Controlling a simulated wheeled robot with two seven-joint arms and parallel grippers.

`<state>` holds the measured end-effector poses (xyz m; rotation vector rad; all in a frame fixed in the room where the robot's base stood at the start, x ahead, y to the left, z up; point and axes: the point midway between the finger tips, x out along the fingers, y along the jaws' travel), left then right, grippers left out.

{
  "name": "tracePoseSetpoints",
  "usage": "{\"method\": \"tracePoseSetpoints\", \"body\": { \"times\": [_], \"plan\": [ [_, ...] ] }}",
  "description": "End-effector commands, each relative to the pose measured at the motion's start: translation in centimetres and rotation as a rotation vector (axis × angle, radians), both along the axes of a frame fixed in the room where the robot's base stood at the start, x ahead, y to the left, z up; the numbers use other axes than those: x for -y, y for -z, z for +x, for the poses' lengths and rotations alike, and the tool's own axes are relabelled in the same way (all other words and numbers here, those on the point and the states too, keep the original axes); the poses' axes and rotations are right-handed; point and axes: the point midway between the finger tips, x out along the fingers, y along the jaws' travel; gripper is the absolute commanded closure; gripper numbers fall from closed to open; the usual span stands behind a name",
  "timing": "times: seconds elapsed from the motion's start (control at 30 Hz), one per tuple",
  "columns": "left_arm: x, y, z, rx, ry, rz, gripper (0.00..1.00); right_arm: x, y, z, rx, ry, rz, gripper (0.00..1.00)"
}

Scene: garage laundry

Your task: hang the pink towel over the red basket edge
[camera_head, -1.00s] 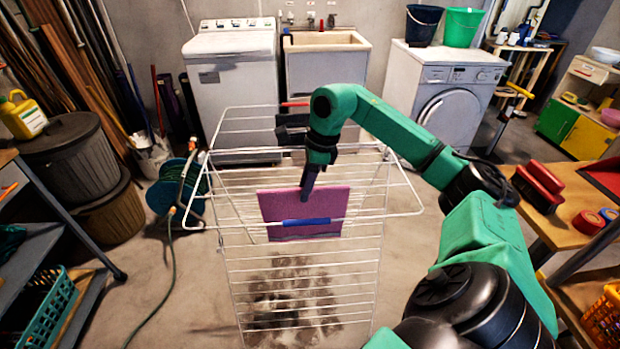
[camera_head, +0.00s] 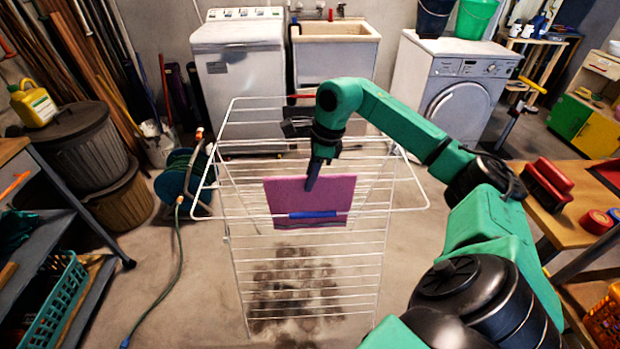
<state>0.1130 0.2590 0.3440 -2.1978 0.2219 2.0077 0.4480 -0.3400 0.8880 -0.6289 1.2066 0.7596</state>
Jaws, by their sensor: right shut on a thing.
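The pink towel (camera_head: 285,200) hangs over a rail of a white wire drying rack (camera_head: 240,170) in the middle of the head view. A blue strip lies across its lower part. My right gripper (camera_head: 312,182) reaches down to the towel's upper middle and is shut on it; the fingertips are small and partly merge with the cloth. No red basket is clearly in view. My left gripper is not in view.
An orange basket (camera_head: 606,318) is at the lower right edge, below a wooden bench with red items (camera_head: 548,185). A teal basket (camera_head: 55,310) sits on the left shelf. A hose reel (camera_head: 182,182) stands left of the rack.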

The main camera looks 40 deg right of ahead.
Motion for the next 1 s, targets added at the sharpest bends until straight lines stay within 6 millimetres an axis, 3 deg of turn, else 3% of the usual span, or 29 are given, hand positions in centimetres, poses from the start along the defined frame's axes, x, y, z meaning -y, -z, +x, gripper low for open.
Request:
{"method": "tracePoseSetpoints", "body": {
  "times": [0.03,0.73,1.0],
  "plan": [
    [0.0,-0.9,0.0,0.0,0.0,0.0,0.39,0.0,-1.0,0.0,0.002,0.0,0.0,1.0],
    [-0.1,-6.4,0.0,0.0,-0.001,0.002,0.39,0.1,-7.1,0.1,0.005,0.002,-0.001,1.0],
    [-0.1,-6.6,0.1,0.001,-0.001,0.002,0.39,0.1,-7.4,0.1,0.004,0.002,-0.002,1.0]
  ]
}}
